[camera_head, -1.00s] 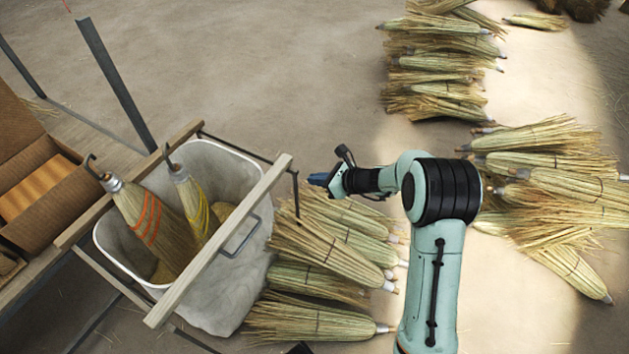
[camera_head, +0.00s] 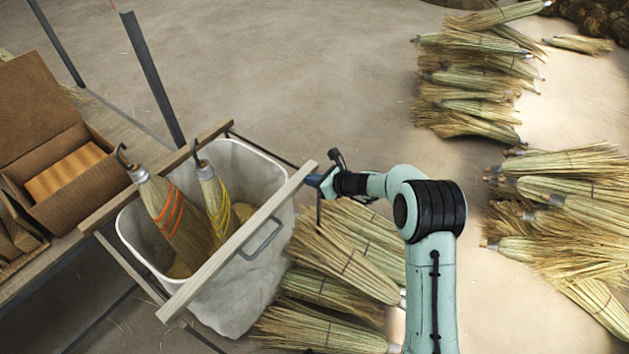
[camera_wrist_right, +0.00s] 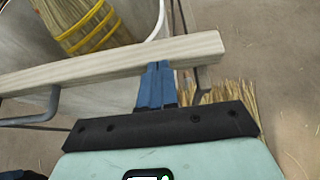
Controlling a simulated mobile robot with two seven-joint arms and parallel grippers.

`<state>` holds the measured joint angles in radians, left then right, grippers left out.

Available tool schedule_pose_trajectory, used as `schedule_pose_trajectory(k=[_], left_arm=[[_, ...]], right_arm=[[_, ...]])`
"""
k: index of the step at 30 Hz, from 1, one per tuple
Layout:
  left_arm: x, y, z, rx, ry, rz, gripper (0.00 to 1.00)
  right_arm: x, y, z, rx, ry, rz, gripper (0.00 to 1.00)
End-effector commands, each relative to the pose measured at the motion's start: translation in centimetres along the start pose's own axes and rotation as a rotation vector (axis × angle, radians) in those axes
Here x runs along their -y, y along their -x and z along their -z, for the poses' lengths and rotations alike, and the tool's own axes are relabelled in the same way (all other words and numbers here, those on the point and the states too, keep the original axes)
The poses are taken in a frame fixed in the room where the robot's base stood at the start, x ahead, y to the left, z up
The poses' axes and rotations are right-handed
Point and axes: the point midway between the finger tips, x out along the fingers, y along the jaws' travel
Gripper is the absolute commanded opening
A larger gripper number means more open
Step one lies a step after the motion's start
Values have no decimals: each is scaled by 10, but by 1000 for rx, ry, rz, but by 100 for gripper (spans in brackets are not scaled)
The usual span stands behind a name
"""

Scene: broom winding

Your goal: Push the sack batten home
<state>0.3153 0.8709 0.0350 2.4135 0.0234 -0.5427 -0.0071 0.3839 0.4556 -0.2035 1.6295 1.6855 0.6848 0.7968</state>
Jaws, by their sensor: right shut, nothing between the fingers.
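The sack batten (camera_head: 240,240) is a pale wooden bar lying slantwise along the right side of the sack frame, over the grey-white sack (camera_head: 262,285). In the right wrist view the batten (camera_wrist_right: 100,68) crosses the picture from left to upper right. My right gripper (camera_head: 311,180) is shut and empty, its blue fingertips at the batten's far right end. In the right wrist view the blue fingers (camera_wrist_right: 157,75) are together at the batten's near face and look to touch it. My left gripper is not in view.
Two small brooms, one orange-bound (camera_head: 172,212) and one yellow-bound (camera_head: 216,200), stand in the sack with metal hooks up. A second wooden bar (camera_head: 150,180) lies along the sack's left side. A cardboard box (camera_head: 55,150) is at left. Broom heads (camera_head: 350,250) lie right of the sack.

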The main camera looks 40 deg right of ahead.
Motion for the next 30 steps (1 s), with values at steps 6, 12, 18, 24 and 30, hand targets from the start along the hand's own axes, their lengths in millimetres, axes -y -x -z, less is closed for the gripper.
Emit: schedule_pose_trajectory(k=[6,12,18,24,30], left_arm=[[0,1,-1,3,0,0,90],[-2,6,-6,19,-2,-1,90],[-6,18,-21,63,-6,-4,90],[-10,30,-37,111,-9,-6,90],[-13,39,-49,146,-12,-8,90]], right_arm=[[-1,-8,-5,1,2,-3,0],[-2,-39,-22,2,2,-4,0],[-2,-76,-45,2,2,-3,0],[-2,-104,-62,2,3,-2,0],[-2,-125,-73,1,3,-2,0]])
